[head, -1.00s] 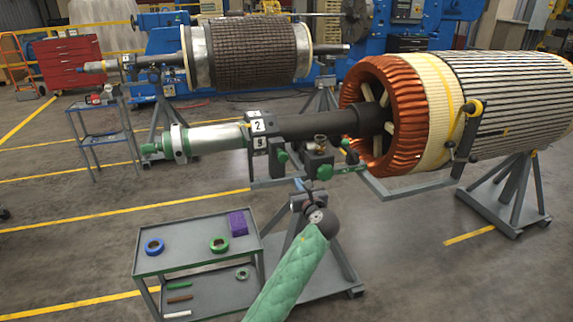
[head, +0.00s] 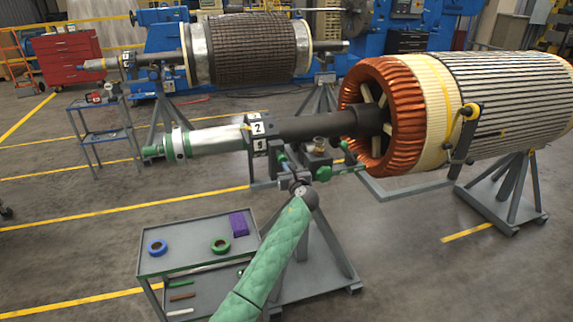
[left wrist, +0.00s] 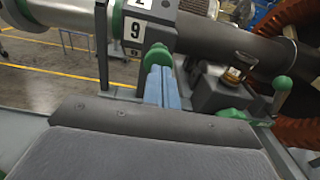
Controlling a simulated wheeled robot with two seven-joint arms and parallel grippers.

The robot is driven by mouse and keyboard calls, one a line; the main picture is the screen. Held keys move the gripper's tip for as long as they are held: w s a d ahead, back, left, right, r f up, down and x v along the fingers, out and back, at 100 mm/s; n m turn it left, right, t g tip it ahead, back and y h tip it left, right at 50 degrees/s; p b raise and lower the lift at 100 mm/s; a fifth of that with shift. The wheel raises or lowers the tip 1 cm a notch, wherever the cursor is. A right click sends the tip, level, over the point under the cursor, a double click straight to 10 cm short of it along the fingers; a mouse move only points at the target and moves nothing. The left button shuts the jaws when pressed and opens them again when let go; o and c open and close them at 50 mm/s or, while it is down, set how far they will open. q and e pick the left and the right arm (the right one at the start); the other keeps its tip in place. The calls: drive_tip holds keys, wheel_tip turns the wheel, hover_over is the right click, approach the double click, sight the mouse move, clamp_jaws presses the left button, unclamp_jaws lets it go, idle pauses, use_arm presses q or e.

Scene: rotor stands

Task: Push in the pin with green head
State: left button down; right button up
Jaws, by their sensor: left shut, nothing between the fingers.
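The pin with the green head (head: 281,158) is on the stand under the number plates 2 and 9. In the left wrist view the green head (left wrist: 158,56) is just beyond my blue fingertips, below the 9 plate. My left gripper (head: 287,168) is shut and empty, in front of the green head and partly covering the pin in the head view. In the left wrist view the closed fingers (left wrist: 161,82) point at the green head and overlap its lower part. I cannot tell whether they touch. The pin's shaft is hidden. My right gripper is not in view.
Another green knob (head: 323,174) is on the stand to the right. The dark rotor shaft (head: 310,126) runs above, into the copper-wound stator (head: 385,150). A grey cart (head: 170,262) with tape rolls stands at the lower left.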

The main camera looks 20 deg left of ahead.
use_arm(q)
drive_tip(key=shift+w+a, duration=0.25)
drive_tip(key=shift+w, duration=0.1)
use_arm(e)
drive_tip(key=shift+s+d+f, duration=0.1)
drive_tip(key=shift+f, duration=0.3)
